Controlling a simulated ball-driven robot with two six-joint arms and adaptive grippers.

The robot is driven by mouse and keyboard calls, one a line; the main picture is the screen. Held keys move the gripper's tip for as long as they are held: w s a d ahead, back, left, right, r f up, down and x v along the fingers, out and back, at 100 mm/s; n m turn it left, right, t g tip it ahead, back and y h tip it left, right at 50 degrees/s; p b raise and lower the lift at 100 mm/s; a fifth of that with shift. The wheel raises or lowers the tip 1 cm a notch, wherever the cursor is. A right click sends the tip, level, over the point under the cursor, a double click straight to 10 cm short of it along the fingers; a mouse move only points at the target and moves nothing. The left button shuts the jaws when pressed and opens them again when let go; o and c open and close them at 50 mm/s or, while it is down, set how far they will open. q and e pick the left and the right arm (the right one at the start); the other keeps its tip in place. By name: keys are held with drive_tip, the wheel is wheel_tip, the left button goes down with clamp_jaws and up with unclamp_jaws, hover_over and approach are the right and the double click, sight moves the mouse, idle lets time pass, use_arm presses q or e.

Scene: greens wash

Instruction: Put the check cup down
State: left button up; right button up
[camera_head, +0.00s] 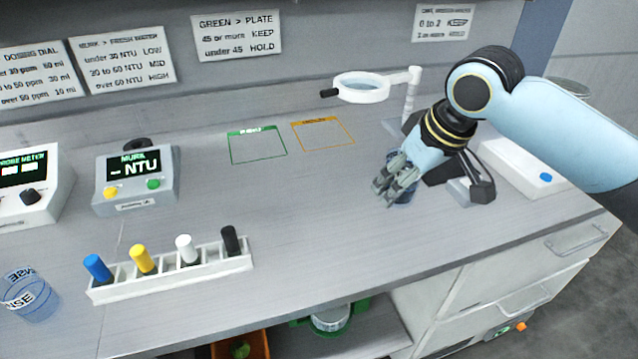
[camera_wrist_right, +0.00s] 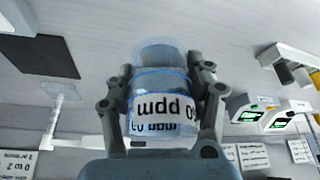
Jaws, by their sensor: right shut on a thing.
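The check cup (camera_wrist_right: 158,85) is a clear, blue-tinted cup with a white label, upside down in the right wrist view, that seems to read "60 ppm". My right gripper (camera_wrist_right: 160,75) is shut around it, with a finger on each side. In the head view the right gripper (camera_head: 394,190) is over the right part of the grey bench, and the cup (camera_head: 402,192) shows only partly behind the fingers. I cannot tell whether the cup touches the bench. My left gripper is not in view.
Left of the gripper are an orange outlined square (camera_head: 323,134) and a green one (camera_head: 257,146), both empty. A magnifier (camera_head: 362,88) stands behind. A white rack (camera_head: 170,271) with coloured-cap vials and a rinse cup (camera_head: 33,297) are at front left. The middle bench is clear.

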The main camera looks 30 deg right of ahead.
drive_tip(key=shift+w+a, duration=0.15)
drive_tip(key=shift+w, duration=0.1)
approach(334, 208)
drive_tip(key=shift+w+f, duration=0.4)
drive_tip(key=shift+w, duration=0.15)
drive_tip(key=shift+w+f, duration=0.45)
drive_tip(key=shift+w, duration=0.15)
drive_tip(key=shift+a+f, duration=0.1)
drive_tip(key=shift+f, duration=0.15)
wheel_tip(334, 208, down, 2)
drive_tip(key=shift+f+p, duration=0.25)
drive_tip(key=shift+p, duration=0.1)
drive_tip(key=shift+f, duration=0.4)
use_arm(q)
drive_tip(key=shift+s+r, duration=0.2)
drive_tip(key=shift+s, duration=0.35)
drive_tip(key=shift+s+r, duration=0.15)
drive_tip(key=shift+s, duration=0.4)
use_arm(e)
drive_tip(key=shift+f, duration=0.15)
